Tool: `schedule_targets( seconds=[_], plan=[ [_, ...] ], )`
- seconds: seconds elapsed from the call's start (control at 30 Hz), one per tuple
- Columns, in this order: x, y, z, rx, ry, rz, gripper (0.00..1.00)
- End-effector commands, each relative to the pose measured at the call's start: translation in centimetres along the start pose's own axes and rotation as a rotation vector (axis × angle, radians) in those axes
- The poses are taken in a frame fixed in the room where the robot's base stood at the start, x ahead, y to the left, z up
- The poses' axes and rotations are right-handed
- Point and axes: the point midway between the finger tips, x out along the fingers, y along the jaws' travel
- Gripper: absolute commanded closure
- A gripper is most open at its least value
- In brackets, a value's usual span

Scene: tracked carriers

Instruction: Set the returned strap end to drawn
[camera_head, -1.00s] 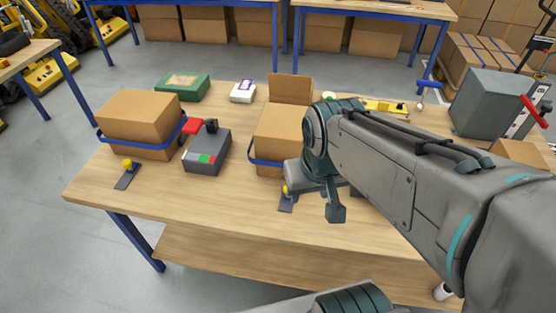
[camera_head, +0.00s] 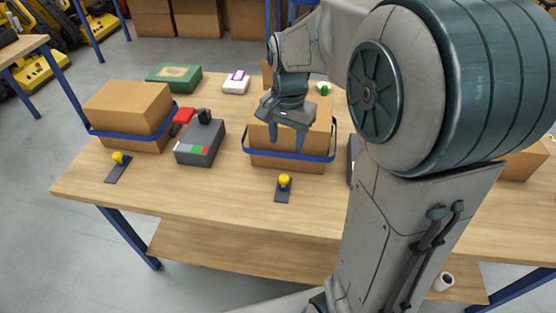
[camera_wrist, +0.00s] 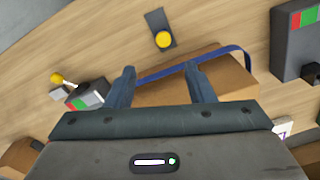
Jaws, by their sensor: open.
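Two cardboard boxes stand on the wooden table, each with a blue strap round it. My gripper (camera_head: 287,140) is open in front of and above the middle box. In the wrist view, my gripper (camera_wrist: 160,78) has its fingers apart, over the box (camera_wrist: 195,85) and its strap (camera_wrist: 220,57). A yellow knob on a dark plate (camera_head: 284,185) lies before the middle box; another (camera_head: 119,160) lies before the left one.
A grey device with red and green patches (camera_head: 200,142) stands between the boxes. A green case (camera_head: 174,79) and a white box (camera_head: 236,81) lie behind. My arm hides much of the table's right side. The front edge strip is mostly clear.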

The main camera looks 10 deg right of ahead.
Motion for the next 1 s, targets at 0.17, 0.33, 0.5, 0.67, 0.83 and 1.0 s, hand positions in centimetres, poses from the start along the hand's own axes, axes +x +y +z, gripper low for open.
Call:
schedule_targets(
  seconds=[0.17, 0.33, 0.5, 0.67, 0.83, 1.0],
  plan=[
    [1.0, -1.0, -1.1, 0.068, -0.009, 0.021, 0.51],
    [2.5, -0.9, -1.1, 0.075, -0.012, 0.024, 0.51],
    [5.9, -0.8, -1.0, 0.075, -0.013, 0.026, 0.51],
    [9.4, -0.7, -0.9, 0.075, -0.014, 0.026, 0.51],
    [12.4, -0.6, -1.0, 0.075, -0.011, 0.024, 0.51],
    [14.1, -0.6, -0.9, 0.074, -0.011, 0.022, 0.51]
  ],
)
